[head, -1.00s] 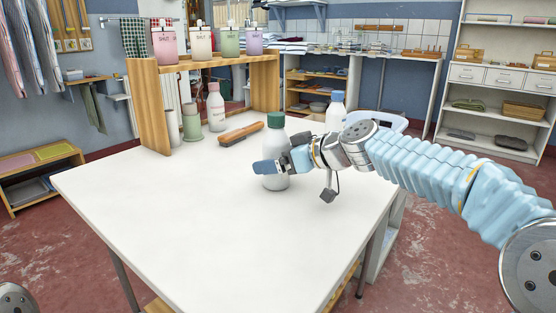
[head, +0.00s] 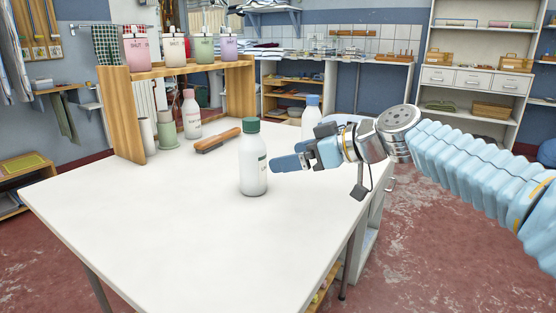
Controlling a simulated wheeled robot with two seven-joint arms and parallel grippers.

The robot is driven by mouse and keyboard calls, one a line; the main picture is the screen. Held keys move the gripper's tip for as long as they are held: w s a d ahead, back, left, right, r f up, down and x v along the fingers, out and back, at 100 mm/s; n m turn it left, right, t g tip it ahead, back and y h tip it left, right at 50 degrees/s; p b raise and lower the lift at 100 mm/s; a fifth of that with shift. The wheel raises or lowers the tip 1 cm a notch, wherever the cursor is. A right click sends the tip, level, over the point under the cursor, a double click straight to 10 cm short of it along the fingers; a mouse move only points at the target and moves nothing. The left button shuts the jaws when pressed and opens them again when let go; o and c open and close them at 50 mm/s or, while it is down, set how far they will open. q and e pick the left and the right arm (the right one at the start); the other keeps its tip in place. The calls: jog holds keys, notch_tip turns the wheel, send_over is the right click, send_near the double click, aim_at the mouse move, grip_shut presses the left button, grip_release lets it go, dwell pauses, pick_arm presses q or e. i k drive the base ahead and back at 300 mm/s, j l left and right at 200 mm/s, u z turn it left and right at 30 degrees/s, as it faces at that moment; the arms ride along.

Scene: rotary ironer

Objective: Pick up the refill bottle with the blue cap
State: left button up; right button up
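The refill bottle with the blue cap (head: 311,118) is white and stands upright toward the back right of the white table. Its lower part is hidden behind my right gripper and arm. My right gripper (head: 287,155) is in front of it and a little to the left, empty, with its blue fingers apart. A white bottle with a green cap (head: 253,170) stands upright just left of the fingertips, with a small gap between. A bottle with a pinkish-red cap (head: 191,115) stands farther back by the wooden shelf. My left gripper is out of view.
A wooden-backed brush (head: 218,140) lies on the white table (head: 150,220) behind the green-capped bottle. A wooden shelf (head: 122,115) carries several pump bottles at the back left. The table's front and left are clear.

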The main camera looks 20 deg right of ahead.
aim_at(312, 117)
jog(key=k+l, duration=0.8)
jog(key=l, duration=0.15)
